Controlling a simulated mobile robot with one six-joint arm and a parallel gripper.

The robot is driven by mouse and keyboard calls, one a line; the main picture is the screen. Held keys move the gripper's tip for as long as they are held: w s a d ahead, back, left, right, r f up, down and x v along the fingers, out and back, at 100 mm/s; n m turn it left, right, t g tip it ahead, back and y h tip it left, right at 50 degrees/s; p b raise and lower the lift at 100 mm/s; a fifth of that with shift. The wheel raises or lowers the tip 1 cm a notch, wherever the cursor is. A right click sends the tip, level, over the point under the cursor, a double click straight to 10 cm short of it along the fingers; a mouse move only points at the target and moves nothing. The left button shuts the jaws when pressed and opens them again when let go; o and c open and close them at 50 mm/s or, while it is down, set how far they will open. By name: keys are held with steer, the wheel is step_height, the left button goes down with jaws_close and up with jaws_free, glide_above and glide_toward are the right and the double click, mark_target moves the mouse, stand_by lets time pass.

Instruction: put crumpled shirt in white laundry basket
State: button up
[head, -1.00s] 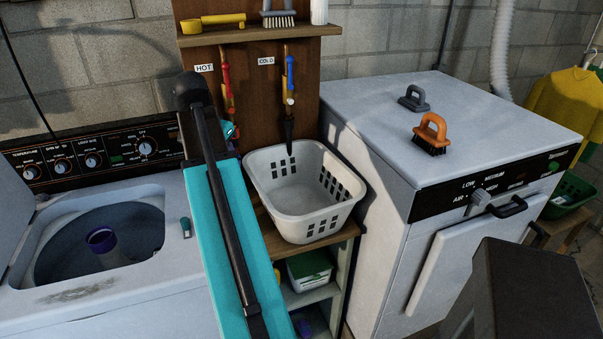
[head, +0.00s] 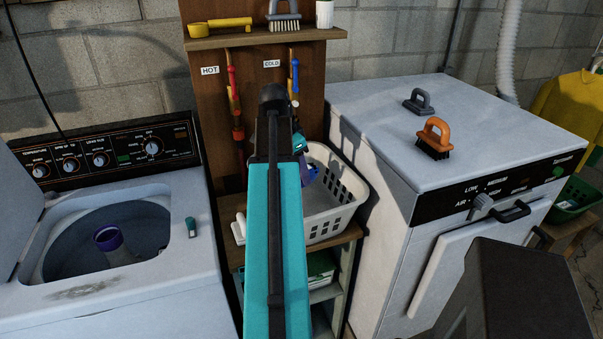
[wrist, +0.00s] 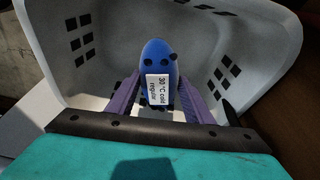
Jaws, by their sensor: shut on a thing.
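The white laundry basket (head: 345,212) stands on a wooden shelf unit between the washer and the dryer. My gripper (head: 308,175) is over the basket's opening, partly hidden by my arm. In the wrist view its purple fingers (wrist: 158,105) are shut on a rounded blue bundle with dark spots, which I take to be the crumpled shirt (wrist: 157,60). A white label on it reads "30 °C cold regular". The basket's slotted walls (wrist: 55,45) surround the bundle in the wrist view. I cannot tell whether the bundle touches the basket floor.
The open washer (head: 170,255) is at left and the dryer (head: 450,130) at right, with an orange brush (head: 434,135) and a grey brush (head: 417,101) on top. The hot and cold taps (head: 235,100) are on the wooden panel behind. A shelf (head: 265,38) hangs above.

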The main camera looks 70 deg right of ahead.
mark_target(302, 188)
steer(key=shift+s+d+f, duration=0.1)
steer(key=shift+s+f, duration=0.1)
steer(key=shift+s, duration=0.2)
steer(key=shift+s+f, duration=0.1)
steer(key=shift+f, duration=0.05)
steer(key=shift+f, duration=0.25)
steer(key=shift+f+p, duration=0.75)
steer(key=shift+f, duration=2)
steer(key=shift+f+p, duration=0.45)
steer(key=shift+f, duration=1.4)
steer(key=shift+f, duration=0.1)
